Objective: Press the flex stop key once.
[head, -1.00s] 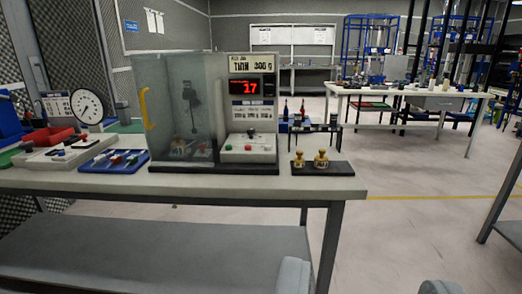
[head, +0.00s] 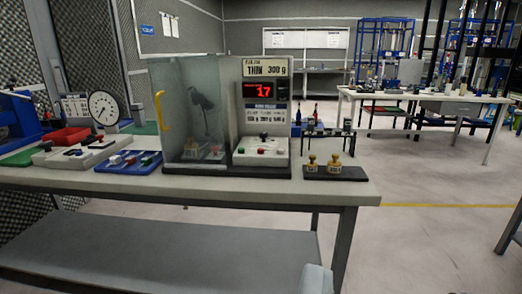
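A bench test machine with a clear guard box (head: 190,110) stands on the near bench. Its panel shows a red lit display (head: 264,91) reading about 17, under a sign "THIN 300 g". Below, a pale key box (head: 272,158) carries small coloured keys, red and green among them, and a dark knob. The key lettering is too small to read, so I cannot tell which is flex stop. A pale grey part, likely one finger of my gripper (head: 316,280), shows at the bottom edge, well short of the machine. Its other finger is out of view.
Two brass weights (head: 322,164) sit on a dark plate right of the machine. The bench's front edge (head: 200,189) lies before me; open floor (head: 430,240) is at right.

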